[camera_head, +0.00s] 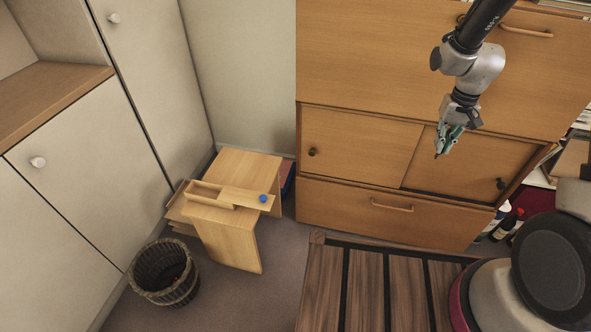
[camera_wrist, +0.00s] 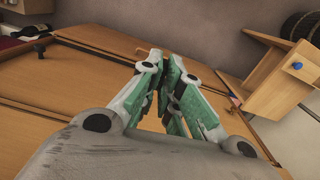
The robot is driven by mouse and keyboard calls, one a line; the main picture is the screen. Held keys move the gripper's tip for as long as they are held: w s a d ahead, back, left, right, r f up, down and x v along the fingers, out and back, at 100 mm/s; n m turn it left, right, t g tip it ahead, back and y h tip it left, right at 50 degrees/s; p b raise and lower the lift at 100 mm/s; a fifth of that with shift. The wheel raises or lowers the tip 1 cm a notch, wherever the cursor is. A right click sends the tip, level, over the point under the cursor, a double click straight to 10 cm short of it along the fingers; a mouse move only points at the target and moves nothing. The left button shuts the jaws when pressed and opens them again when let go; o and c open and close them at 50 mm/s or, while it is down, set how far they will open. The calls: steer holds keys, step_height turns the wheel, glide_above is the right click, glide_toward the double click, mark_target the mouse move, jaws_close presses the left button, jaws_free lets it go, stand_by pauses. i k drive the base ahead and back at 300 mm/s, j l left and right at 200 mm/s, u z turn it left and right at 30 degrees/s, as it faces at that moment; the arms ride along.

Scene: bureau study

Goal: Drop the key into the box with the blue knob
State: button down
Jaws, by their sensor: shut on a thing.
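The wooden box (camera_head: 208,190) stands on a small wooden side table, with its lid slid to the right and its left part open. The blue knob (camera_head: 263,198) sits on the lid's right end; it also shows in the wrist view (camera_wrist: 297,66). My gripper (camera_head: 443,149) is high in front of the cabinet, well to the right of the box. Its green-padded fingers (camera_wrist: 165,58) are closed together on the key, which is mostly hidden. Only a small dark tip shows below the fingertips in the head view.
The small table (camera_head: 236,242) stands by the wall, with a woven basket (camera_head: 166,273) to its left. A large wooden cabinet (camera_head: 355,205) with sliding doors stands behind my arm. A slatted wooden surface (camera_head: 365,290) lies in front. Bottles (camera_head: 505,224) stand at right.

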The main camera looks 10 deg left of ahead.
mark_target(217, 195)
steer(key=i+u, duration=0.1)
steer(key=u, duration=1.4)
steer(key=i+l+u, duration=0.1)
steer(key=l, duration=0.2)
steer(key=i+l+u, duration=0.15)
steer(key=l, duration=0.2)
steer(key=i+l+u, duration=0.1)
steer(key=l, duration=0.25)
